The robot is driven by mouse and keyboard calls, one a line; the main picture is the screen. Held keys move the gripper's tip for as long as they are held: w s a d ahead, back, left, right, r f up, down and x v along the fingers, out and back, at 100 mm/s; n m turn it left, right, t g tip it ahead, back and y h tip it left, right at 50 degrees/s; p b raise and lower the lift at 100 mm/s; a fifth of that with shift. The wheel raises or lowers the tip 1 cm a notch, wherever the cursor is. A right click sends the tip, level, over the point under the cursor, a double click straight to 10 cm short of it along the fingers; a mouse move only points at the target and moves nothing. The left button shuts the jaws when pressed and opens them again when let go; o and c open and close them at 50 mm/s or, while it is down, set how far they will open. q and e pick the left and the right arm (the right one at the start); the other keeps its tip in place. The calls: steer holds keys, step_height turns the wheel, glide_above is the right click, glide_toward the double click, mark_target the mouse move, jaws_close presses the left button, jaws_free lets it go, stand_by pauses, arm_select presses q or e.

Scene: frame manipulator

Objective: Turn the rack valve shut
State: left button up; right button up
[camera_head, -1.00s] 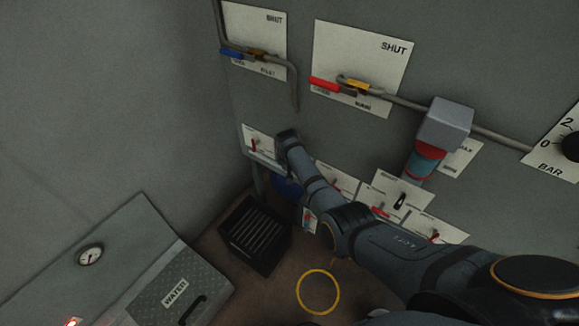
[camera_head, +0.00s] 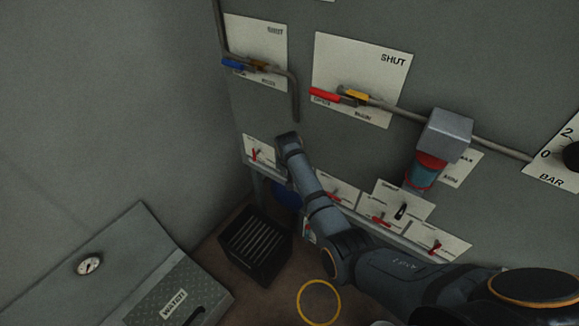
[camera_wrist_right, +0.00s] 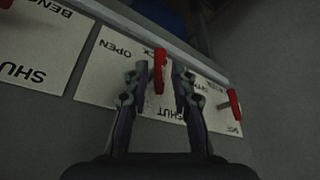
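In the right wrist view, which is upside down, a red lever (camera_wrist_right: 159,72) stands on a white label plate (camera_wrist_right: 109,66) reading OPEN, SHUT and partly RACK. My right gripper (camera_wrist_right: 160,73) is open, with one finger on each side of the lever and a visible gap to both. Whether the lever sits fully between the fingertips in depth is unclear. In the head view the rack plate (camera_head: 345,190) and its red lever (camera_head: 333,197) show beside my right arm, which hides the right gripper. My left gripper is in neither view.
The bench plate (camera_wrist_right: 40,47) lies on the other side. A pipe (camera_head: 405,110) and grey box (camera_head: 446,134) project from the panel above. A black crate (camera_head: 257,243) stands on the floor.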

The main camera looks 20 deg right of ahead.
steer(key=v, duration=0.7)
steer(key=shift+r, duration=0.2)
steer(key=shift+s, duration=0.1)
steer(key=s+d+f+n+g, duration=0.1)
steer(key=s+f, duration=0.4)
steer(key=f, duration=0.5)
steer(key=s+d+f+n, duration=0.1)
steer(key=s+f, duration=0.5)
steer(key=f, duration=0.4)
steer(key=s+d+f+n+g, duration=0.1)
steer(key=s+f, duration=0.4)
steer(key=f, duration=0.5)
steer(key=s+d+f, duration=0.2)
steer(key=s+f, duration=0.3)
steer(key=s, duration=0.7)
steer(key=s+d+f, duration=0.2)
steer(key=s+f, duration=0.3)
steer(key=s, duration=0.7)
steer(key=s+d+f+n+g, duration=0.1)
steer(key=s+f, duration=0.5)
steer(key=s, duration=0.7)
steer(key=shift+d+y, duration=0.4)
steer(key=shift+d, duration=0.4)
steer(key=shift+w+f, duration=0.1)
